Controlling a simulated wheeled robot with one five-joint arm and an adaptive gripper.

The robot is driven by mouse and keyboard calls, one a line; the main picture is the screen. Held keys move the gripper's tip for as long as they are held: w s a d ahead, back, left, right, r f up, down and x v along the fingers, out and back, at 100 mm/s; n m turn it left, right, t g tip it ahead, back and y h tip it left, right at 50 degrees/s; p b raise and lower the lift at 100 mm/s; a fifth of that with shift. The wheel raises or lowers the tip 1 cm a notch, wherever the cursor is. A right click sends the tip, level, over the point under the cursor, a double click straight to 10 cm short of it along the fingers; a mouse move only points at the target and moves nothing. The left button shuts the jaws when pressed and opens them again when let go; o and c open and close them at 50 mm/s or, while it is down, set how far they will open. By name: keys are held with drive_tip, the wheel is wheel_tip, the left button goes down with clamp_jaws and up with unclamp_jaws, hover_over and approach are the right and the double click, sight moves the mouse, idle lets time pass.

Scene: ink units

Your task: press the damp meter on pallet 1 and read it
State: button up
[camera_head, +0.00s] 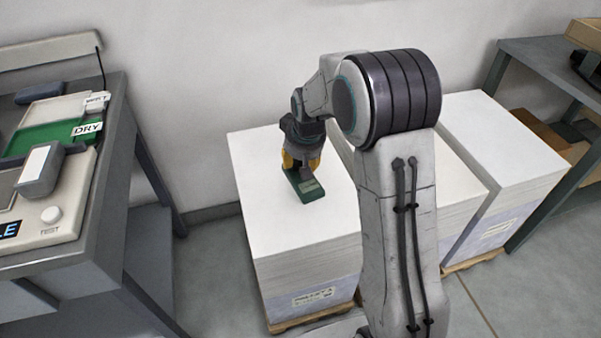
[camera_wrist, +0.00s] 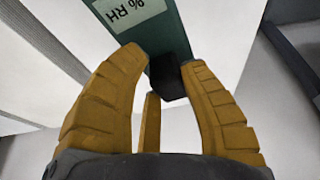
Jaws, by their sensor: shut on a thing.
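The green damp meter (camera_head: 309,192) is on or just at the white top of the left paper stack (camera_head: 285,228); I cannot tell how firmly it meets the paper. No reading can be made out. The stack stands on a wooden pallet (camera_head: 312,318); its front label (camera_head: 314,297) is too small to read.
Two more white stacks (camera_head: 508,140) stand to the right, partly behind my arm. At left, a grey bench (camera_head: 118,125) holds a green tray (camera_head: 45,138) marked DRY and a tester (camera_head: 50,217) with a TEST button. A dark shelf (camera_head: 535,55) stands at far right.

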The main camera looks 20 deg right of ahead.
drive_tip(key=shift+s+r+b, duration=0.1)
drive_tip(key=shift+r+b, duration=0.2)
drive_tip(key=shift+b, duration=0.2)
drive_tip(key=shift+f+b, duration=2.35)
drive_tip(key=shift+f, duration=0.6)
drive_tip(key=shift+f+b, duration=0.3)
drive_tip(key=shift+f, duration=0.15)
drive_tip(key=shift+r, duration=0.1)
drive_tip(key=shift+r+p, duration=2.85)
drive_tip(key=shift+r, duration=0.65)
